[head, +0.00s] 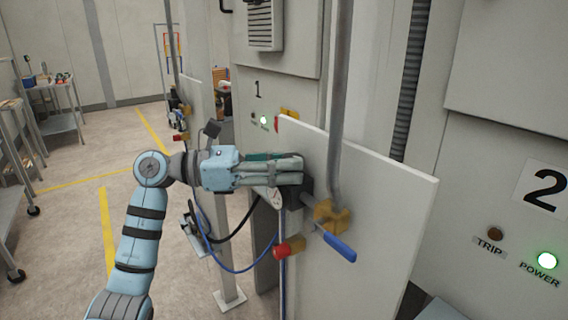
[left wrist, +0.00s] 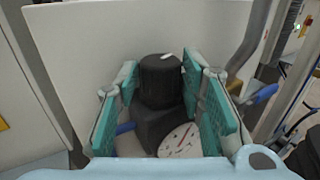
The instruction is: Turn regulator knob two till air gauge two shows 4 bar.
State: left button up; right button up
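My left gripper (head: 300,170) reaches in from the left to the black air regulator (head: 307,190) on the white panel. In the left wrist view the black regulator knob (left wrist: 160,76), with a small white mark on its top, stands between the two teal-padded fingers of the left gripper (left wrist: 159,70). The fingers are spread around it, with a gap at the left finger; the right finger is close to it. The air gauge (left wrist: 181,142) has a white dial below the knob, partly hidden; its reading is too small to tell. My right gripper is out of view.
A blue-handled valve (head: 339,246) and a red fitting (head: 290,249) sit beside the regulator, with hoses hanging below. The white panel (head: 385,215) stands close to the gripper. Unit 2's green power lamp (head: 547,260) is lit. Carts stand far left; floor between is clear.

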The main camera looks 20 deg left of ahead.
pick_arm(q)
jog(key=c, duration=0.6)
jog(key=shift+c, duration=0.2)
jog(key=shift+s+n+t+y+p, duration=0.1)
jog(key=shift+n+t+y+p, duration=0.2)
jog(key=shift+n+t, duration=0.3)
jog(key=n+t, duration=0.1)
jog(key=t+y+p, duration=0.1)
jog(key=t, duration=0.1)
jog(key=shift+s+d+r+n+y+p, duration=0.1)
jog(key=shift+s+d+n+y+p, duration=0.05)
jog(key=shift+n+y+p, duration=0.2)
jog(key=shift+o, duration=0.2)
jog(key=n+t+y+p, duration=0.2)
jog(key=y+p, duration=0.1)
jog(key=n+t+y+p, duration=0.2)
jog(key=n+p, duration=0.1)
jog(key=p, duration=0.1)
jog(key=n+t+y+p, duration=0.2)
jog(key=y+p, duration=0.1)
jog(key=p, duration=0.1)
jog(key=shift+s+d+r+y, duration=0.15)
jog(key=shift+s+d+y, duration=0.1)
jog(key=shift+d+y, duration=0.1)
jog(key=shift+n+t+y+p, duration=0.35)
jog(key=shift+t+y+p, duration=0.05)
jog(key=shift+p, duration=0.25)
jog(key=shift+f, duration=0.2)
jog(key=o, duration=0.9)
jog(key=shift+c, duration=0.2)
